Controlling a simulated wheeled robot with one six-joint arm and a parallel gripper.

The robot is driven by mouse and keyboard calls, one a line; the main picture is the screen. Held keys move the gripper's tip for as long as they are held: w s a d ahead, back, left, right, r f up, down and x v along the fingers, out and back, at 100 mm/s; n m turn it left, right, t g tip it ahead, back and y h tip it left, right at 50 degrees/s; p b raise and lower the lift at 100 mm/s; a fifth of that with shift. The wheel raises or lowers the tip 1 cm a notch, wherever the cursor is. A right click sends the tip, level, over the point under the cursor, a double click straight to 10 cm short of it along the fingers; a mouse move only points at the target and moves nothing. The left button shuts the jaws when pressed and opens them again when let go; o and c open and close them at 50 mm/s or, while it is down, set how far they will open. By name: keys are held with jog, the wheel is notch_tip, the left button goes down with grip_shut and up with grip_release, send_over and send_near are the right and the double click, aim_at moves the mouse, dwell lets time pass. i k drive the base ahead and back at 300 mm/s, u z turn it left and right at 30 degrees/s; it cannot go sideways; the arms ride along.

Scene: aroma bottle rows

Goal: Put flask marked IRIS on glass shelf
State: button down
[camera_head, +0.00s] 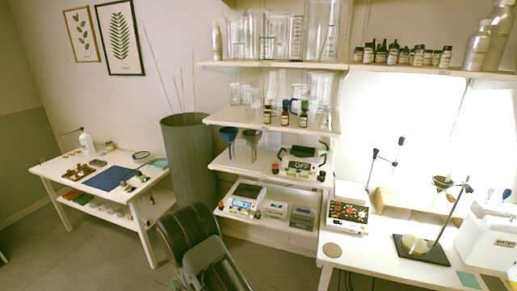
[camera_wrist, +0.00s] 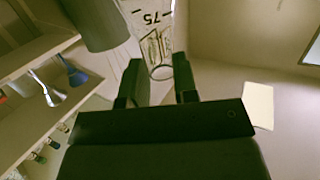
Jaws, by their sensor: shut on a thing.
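In the wrist view my gripper (camera_wrist: 160,70) is shut around the neck of a clear glass flask (camera_wrist: 152,38). A round rim shows between the fingers, and the glass body extends toward the top edge of the picture. The mark "75" shows on the glass; I cannot read the word IRIS. The head view does not show my gripper or this flask clearly. In the head view, clear glassware stands on the upper shelf (camera_head: 222,64) and at the back of the shelf below (camera_head: 225,119). I cannot tell which one is the glass shelf.
Small dropper bottles (camera_head: 285,113) stand at the front of the second shelf. A tall grey bin (camera_head: 187,160) stands left of the shelves. A low white table (camera_head: 60,168) stands at far left.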

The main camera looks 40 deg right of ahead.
aim_at(225, 117)
jog(key=u, duration=0.6)
jog(key=i, duration=1.35)
jog(key=z, duration=0.3)
